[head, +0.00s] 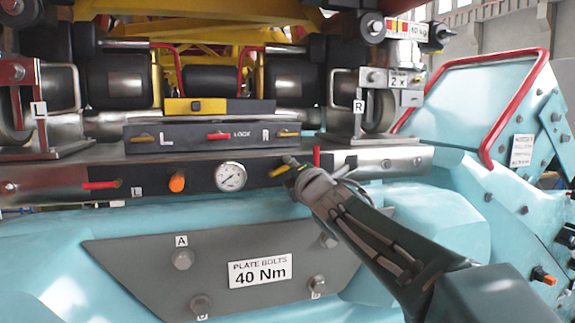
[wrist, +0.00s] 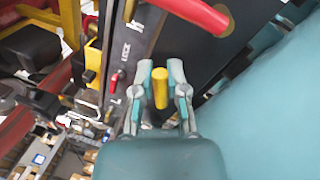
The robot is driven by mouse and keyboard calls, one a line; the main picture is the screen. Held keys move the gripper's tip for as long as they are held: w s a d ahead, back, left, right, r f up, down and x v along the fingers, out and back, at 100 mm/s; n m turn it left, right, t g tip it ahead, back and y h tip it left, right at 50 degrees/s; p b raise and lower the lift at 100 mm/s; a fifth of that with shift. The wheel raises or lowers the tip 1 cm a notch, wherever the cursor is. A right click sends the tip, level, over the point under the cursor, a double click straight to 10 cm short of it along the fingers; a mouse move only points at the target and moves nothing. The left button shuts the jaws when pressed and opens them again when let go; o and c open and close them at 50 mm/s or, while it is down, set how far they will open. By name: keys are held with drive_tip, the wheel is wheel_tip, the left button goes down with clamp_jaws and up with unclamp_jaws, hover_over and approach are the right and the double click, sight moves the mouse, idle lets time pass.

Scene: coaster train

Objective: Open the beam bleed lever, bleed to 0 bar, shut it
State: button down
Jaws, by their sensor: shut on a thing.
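The beam's front panel (head: 205,181) carries a round white pressure gauge (head: 231,177); its needle reading is too small to tell. A short yellow lever (head: 280,170) sticks out to the right of the gauge. My gripper (head: 291,164) is at this lever, reaching in from the lower right. In the wrist view the yellow lever (wrist: 160,88) stands between the two fingers of my gripper (wrist: 160,75), which are closed on it. The lever's base is partly hidden by the gripper in the head view.
An orange knob (head: 177,182) and a red lever (head: 100,185) sit left of the gauge. A red handle (head: 317,157) is close right of my gripper and looms in the wrist view (wrist: 195,14). Below is a grey bolted plate (head: 130,262). A lock box (head: 190,136) sits above.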

drive_tip(key=shift+d+f+m, duration=0.1)
drive_tip(key=shift+f+m, duration=0.15)
drive_tip(key=shift+m, duration=0.25)
drive_tip(key=c, duration=0.7)
unclamp_jaws()
drive_tip(key=shift+o, duration=0.2)
drive_tip(key=shift+d, duration=0.15)
drive_tip(key=shift+s, duration=0.1)
drive_tip(key=v, duration=1.1)
drive_tip(key=shift+s, duration=0.4)
drive_tip(key=shift+f, duration=0.1)
